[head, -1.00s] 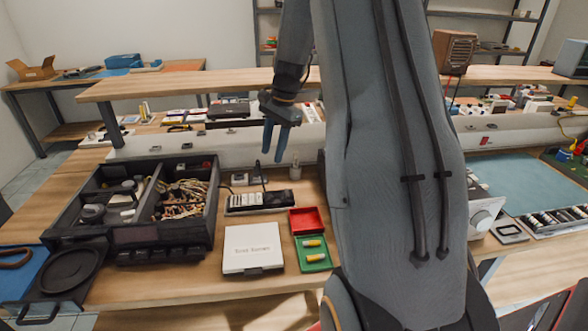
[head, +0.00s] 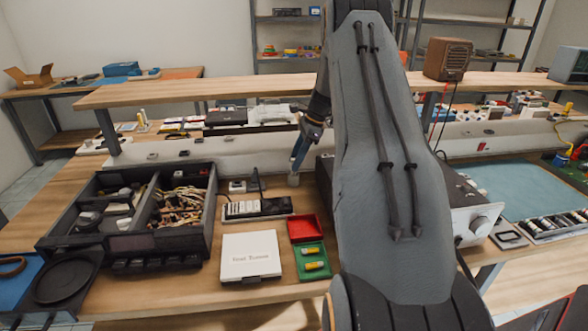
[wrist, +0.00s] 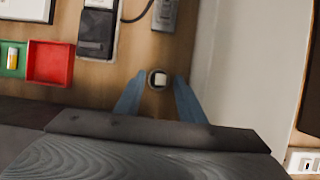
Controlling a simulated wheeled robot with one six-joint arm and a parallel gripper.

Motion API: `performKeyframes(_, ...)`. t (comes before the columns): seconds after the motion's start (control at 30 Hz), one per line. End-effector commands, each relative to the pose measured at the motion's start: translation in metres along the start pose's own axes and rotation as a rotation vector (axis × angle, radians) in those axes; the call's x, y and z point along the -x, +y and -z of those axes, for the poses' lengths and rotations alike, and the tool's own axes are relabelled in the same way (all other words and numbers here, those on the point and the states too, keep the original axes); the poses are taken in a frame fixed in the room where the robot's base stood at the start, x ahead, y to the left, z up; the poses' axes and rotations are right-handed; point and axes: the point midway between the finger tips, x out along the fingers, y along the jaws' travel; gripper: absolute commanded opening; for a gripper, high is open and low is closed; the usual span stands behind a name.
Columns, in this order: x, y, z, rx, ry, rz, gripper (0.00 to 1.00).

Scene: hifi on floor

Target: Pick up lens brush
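A small upright round thing with a white top and dark rim (wrist: 157,79), which I take to be the lens brush, stands on the wooden table. In the head view it is a small grey shape (head: 294,180) just under my fingertips. My gripper (head: 297,165) points down at it with blue fingers. In the wrist view my gripper (wrist: 159,84) is open, one finger on each side of the brush top. I cannot tell whether the fingers reach down to the brush's height. The brush's lower part is hidden from above.
A red tray (head: 305,228) and green tray (head: 310,262) with batteries lie nearer, beside a white box (head: 251,257). A black organizer (head: 130,225) stands further left. A pale ledge (wrist: 222,75) runs close behind the brush.

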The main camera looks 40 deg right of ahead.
Motion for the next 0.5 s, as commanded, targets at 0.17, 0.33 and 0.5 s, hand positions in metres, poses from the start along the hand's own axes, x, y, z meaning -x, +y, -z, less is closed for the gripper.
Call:
performKeyframes(0.17, -0.021, 0.001, 0.001, 0.0, 0.0, -0.002, 0.36)
performKeyframes(0.33, -0.028, 0.0, 0.001, 0.001, 0.001, 0.001, 0.36)
performKeyframes(0.5, -0.028, 0.0, 0.001, 0.001, 0.001, 0.001, 0.33)
